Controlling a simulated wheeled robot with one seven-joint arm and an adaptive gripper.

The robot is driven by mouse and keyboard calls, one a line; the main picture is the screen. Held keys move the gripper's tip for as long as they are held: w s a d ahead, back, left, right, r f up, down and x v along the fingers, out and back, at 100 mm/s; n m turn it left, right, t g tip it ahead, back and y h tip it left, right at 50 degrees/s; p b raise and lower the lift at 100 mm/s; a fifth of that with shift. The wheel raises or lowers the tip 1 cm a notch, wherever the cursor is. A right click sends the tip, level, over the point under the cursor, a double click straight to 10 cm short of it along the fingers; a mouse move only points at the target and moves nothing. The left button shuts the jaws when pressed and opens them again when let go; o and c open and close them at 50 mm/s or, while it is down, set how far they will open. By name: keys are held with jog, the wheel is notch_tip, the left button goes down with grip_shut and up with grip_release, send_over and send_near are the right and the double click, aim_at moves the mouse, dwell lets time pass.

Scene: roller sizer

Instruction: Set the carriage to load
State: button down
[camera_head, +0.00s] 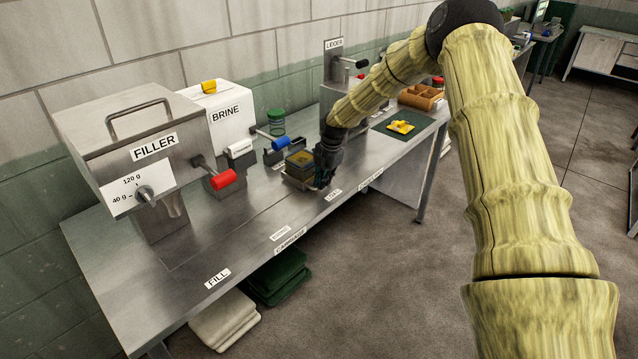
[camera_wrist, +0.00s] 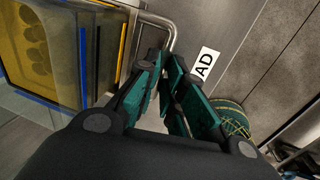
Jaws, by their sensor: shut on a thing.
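The carriage (camera_head: 297,183) is a small metal tray on the steel bench, bearing a square clear container (camera_head: 300,160) with yellowish contents. It stands just behind the LOAD label (camera_head: 333,195). My gripper (camera_head: 324,180) is at the carriage's right side, pointing down. In the wrist view, the teal fingers (camera_wrist: 170,88) are closed around the carriage's bent metal handle (camera_wrist: 165,22). The fingers hide part of the handle. The container also shows at the left of the wrist view (camera_wrist: 40,50), and the LOAD label is partly visible beside the fingers (camera_wrist: 205,64).
The filler (camera_head: 150,150) with its red-handled lever (camera_head: 222,180) stands at the left. The white brine box (camera_head: 222,115) and a blue-handled lever (camera_head: 278,143) stand behind. A green mat (camera_head: 412,124) lies at the right. The bench front towards the FILL label (camera_head: 217,279) is clear.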

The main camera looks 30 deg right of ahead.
jog(key=shift+d, duration=0.2)
jog(key=c, duration=1.5)
grip_release()
jog(key=shift+d+f, duration=0.1)
jog(key=shift+d, duration=0.05)
jog(key=shift+r, duration=0.45)
jog(key=r, duration=0.3)
jog(key=s+r, duration=0.1)
jog(key=r, duration=0.3)
jog(key=s+r, duration=0.1)
jog(key=r, duration=0.3)
jog(key=shift+d, duration=0.35)
jog(key=shift+f, duration=0.1)
